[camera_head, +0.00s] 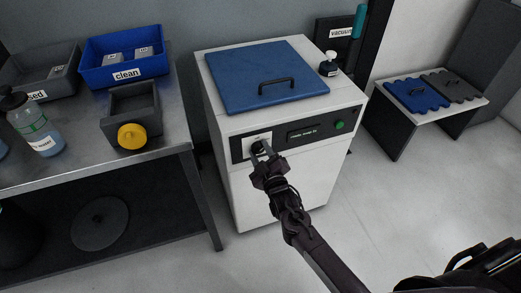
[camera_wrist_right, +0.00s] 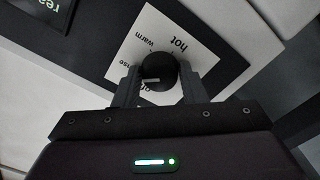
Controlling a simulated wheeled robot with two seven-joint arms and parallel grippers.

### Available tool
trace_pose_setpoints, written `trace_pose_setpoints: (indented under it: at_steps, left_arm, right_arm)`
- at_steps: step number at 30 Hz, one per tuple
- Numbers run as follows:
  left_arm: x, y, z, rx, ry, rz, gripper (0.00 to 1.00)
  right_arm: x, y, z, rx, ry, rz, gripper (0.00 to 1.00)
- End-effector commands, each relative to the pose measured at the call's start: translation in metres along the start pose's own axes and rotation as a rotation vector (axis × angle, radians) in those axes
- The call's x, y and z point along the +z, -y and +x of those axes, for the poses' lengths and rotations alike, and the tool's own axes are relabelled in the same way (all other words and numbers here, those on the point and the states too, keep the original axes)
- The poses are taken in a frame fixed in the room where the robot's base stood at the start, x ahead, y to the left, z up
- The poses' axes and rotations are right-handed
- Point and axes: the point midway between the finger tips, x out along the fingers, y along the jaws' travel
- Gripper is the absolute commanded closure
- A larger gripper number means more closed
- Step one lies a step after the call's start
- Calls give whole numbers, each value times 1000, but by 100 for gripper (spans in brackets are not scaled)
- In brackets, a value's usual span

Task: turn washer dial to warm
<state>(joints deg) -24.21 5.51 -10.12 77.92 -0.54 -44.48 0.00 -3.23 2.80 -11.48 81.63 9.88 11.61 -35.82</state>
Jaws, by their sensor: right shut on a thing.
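The washer (camera_head: 285,190) is a white box with a blue lid. Its black dial (camera_head: 258,147) sits on a white label plate at the left of the front panel. In the right wrist view the dial (camera_wrist_right: 158,72) is between my right gripper's fingers (camera_wrist_right: 158,84), which are shut on it. The label plate (camera_wrist_right: 195,55) reads "hot" and "warm", with part of another word ending in "nse". In the head view my right gripper (camera_head: 262,152) reaches the dial from the front. My left gripper is not in view.
A blue lid with a handle (camera_head: 276,86) covers the washer top, with a small bottle (camera_head: 329,64) beside it. The panel has a display (camera_head: 303,134) and green button (camera_head: 340,125). A metal table (camera_head: 85,168) with bins stands left. Floor is clear in front.

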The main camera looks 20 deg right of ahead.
Motion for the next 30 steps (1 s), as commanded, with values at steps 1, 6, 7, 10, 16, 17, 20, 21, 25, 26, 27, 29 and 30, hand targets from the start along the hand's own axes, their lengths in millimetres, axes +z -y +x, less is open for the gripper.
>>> trace_pose_setpoints:
  at_steps: [1, 6, 7, 10, 16, 17, 20, 21, 25, 26, 27, 29, 30]
  left_arm:
    - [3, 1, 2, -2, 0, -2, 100]
    - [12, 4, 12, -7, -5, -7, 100]
    - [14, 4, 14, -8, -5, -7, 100]
    - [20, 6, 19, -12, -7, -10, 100]
    - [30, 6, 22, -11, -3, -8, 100]
    - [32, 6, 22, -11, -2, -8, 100]
    - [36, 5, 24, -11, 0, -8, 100]
    - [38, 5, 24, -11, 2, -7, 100]
    - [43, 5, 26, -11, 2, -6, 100]
    - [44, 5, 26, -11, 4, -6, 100]
    - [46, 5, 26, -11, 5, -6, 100]
    - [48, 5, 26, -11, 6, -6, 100]
    - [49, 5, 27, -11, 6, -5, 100]
  right_arm:
    - [0, 0, 0, -1, 3, 45, 85]
    - [0, 0, 0, -1, 3, 207, 85]
    - [0, 0, 0, -1, 3, 235, 85]
    - [0, 0, 0, -1, 3, 330, 85]
    - [0, 0, 0, -1, 3, 520, 85]
    - [0, 0, 0, -1, 3, 549, 85]
    - [0, 0, 0, -1, 3, 643, 85]
    - [0, 0, 0, -1, 4, 682, 85]
    - [0, 0, 0, -1, 4, 803, 85]
    - [0, 0, 0, -1, 4, 830, 85]
    - [0, 1, 0, -1, 4, 866, 85]
    - [0, 1, 0, 0, 4, 916, 85]
    - [0, 1, -1, -1, 4, 948, 85]
